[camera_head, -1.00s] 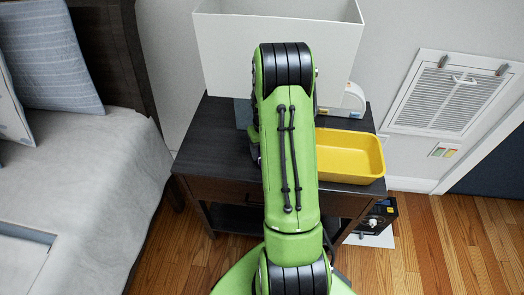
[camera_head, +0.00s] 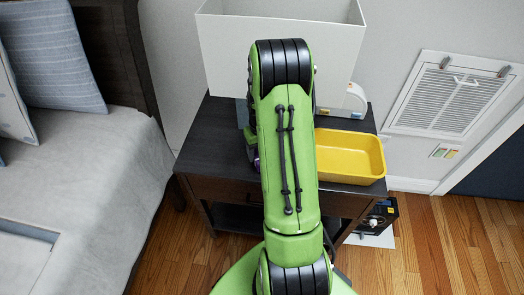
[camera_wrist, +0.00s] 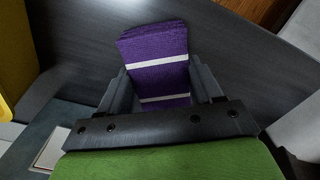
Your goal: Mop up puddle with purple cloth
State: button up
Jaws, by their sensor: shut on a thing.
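The purple cloth (camera_wrist: 153,48), folded and crossed by white stripes, is between the fingers of my gripper (camera_wrist: 162,84) in the wrist view. My gripper is shut on it, and the cloth sticks out past the fingertips over the dark nightstand top (camera_wrist: 235,75). I cannot tell whether the cloth touches the top. In the head view my arm hides the gripper and most of the cloth. I cannot make out a puddle in either view.
A yellow tray (camera_head: 347,152) stands on the right of the nightstand (camera_head: 205,150). A large white box-like shade (camera_head: 285,50) rises at its back. The bed (camera_head: 95,170) is to the left. Wooden floor shows to the right.

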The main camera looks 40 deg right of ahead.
jog(key=shift+r+p, duration=2.45)
jog(key=shift+r, duration=1.1)
jog(key=shift+f, duration=0.1)
jog(key=w+a+n+p, duration=0.2)
jog(key=w+a+p, duration=0.1)
jog(key=a, duration=0.8)
jog(key=w+a+n+p, duration=0.2)
jog(key=w+a+p, duration=0.1)
jog(key=a, duration=0.9)
jog(key=shift+w+f+p, duration=0.15)
jog(key=shift+p, duration=0.6)
